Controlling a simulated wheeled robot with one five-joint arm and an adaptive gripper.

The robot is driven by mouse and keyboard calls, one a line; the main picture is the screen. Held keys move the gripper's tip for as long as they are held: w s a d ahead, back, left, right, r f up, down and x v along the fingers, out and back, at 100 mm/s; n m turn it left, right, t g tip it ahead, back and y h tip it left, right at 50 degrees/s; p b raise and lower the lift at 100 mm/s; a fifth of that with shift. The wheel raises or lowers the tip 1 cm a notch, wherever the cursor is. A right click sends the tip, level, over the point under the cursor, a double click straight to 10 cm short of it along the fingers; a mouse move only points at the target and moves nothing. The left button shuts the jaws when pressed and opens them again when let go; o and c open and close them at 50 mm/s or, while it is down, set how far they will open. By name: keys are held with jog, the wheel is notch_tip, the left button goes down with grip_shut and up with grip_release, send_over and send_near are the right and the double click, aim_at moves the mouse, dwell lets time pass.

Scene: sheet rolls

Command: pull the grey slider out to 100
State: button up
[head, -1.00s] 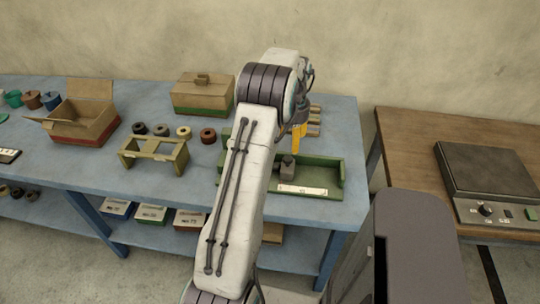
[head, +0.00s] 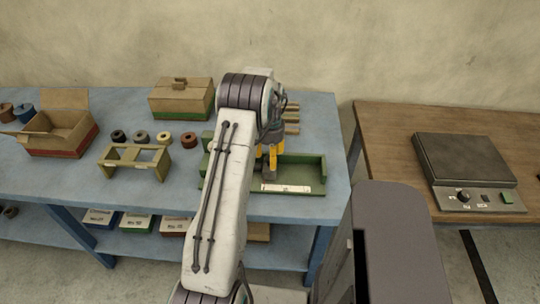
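The grey slider (head: 268,170) stands in the green tray (head: 312,174) on the blue bench, near the tray's left part and beside my arm. A white scale strip (head: 286,188) runs along the tray's front edge; its marks are too small to read. My gripper (head: 270,158), with yellow fingers, points down at the slider from above and behind my arm link. The fingers overlap the slider in this view, and I cannot tell whether they touch it or how far they are closed.
An open cardboard box (head: 60,130), several small rolls (head: 141,136) and an olive stand (head: 133,162) are on the bench's left. A closed box (head: 182,99) stands behind. A wooden table (head: 400,135) with a dark scale (head: 463,162) is at right.

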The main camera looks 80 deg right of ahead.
dwell(0.3)
grip_shut()
dwell(0.4)
